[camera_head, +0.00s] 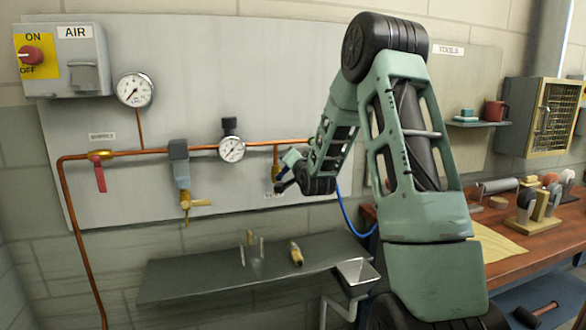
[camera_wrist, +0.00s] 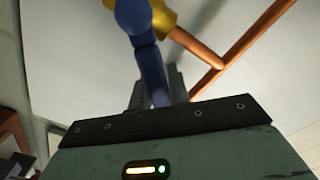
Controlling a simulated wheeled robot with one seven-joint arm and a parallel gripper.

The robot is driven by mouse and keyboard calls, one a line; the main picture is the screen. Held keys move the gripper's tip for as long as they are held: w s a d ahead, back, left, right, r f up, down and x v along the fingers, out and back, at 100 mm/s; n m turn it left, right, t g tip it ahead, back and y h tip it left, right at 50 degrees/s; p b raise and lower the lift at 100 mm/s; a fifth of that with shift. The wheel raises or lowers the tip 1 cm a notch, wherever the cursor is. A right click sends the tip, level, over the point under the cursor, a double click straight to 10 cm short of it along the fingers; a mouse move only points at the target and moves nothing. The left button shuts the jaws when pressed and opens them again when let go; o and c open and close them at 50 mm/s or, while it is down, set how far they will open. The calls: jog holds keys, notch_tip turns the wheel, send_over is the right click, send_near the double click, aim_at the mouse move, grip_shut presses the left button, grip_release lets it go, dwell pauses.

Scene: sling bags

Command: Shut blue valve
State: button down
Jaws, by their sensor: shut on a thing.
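The blue valve is a blue lever (camera_wrist: 148,62) on a brass body (camera_wrist: 178,18), close up in the wrist view. In the wrist view the dark fingers of my gripper (camera_wrist: 160,92) are shut on the lever, one on each side. The lever's free end is between the fingers.
A red-handled valve (camera_head: 100,174), a regulator (camera_head: 180,172) and gauges (camera_head: 231,149) sit along the copper pipe (camera_head: 140,151) to the left. A blue hose (camera_head: 352,218) hangs below my arm. A grey shelf (camera_head: 200,277) is beneath; a wooden bench (camera_head: 530,240) stands right.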

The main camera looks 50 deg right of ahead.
jog(key=shift+s+d+f+m+b, duration=0.25)
jog(key=shift+f+m+b, duration=0.7)
jog(key=shift+m, duration=0.55)
jog(key=shift+s+d+f+m+b, duration=0.1)
jog(key=shift+d+f+m+b, duration=0.25)
jog(key=shift+f+m+b, duration=0.85)
jog(key=shift+s+d+f+m+b, duration=0.3)
jog(key=shift+m+b, duration=0.5)
jog(key=shift+m, duration=1)
jog(key=shift+w+f, duration=0.1)
jog(key=c, duration=1.3)
grip_release()
jog(key=shift+b+v, duration=4.8)
jog(key=shift+v, duration=3.9)
